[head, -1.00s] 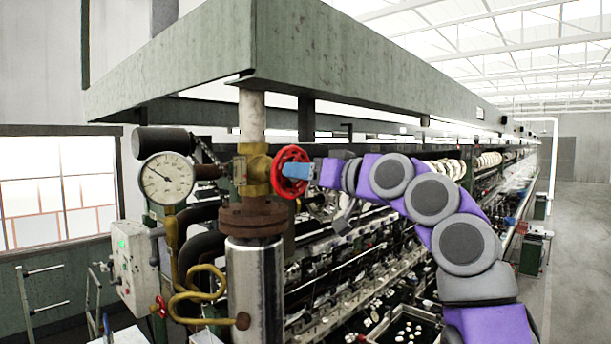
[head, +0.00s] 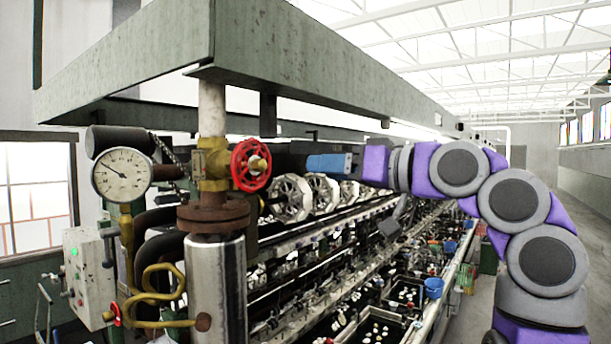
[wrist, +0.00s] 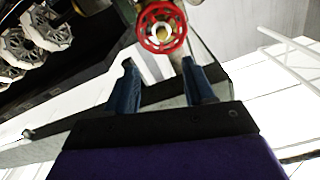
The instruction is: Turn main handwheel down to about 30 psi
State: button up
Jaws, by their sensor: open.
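The main handwheel (head: 251,166) is a red spoked wheel on a brass valve (head: 213,164), on a vertical pipe above a rusty flange. It also shows at the top of the wrist view (wrist: 161,27). A round white pressure gauge (head: 122,174) is left of the valve; its needle points to the upper left, and its numbers are too small to read. My gripper (head: 308,163) is right of the handwheel, with a gap between them. In the wrist view its two blue fingers (wrist: 160,72) are spread, empty, and the wheel is beyond their tips.
A small red-handled valve (head: 116,314) and a grey control box (head: 86,268) with a green light are at the lower left. A metal cylinder (head: 217,292) stands below the flange. A green-grey overhead beam (head: 300,50) runs above. Reeling machinery fills the space behind my gripper.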

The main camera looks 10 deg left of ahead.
jog(key=shift+v, duration=1.2)
jog(key=shift+w, duration=0.1)
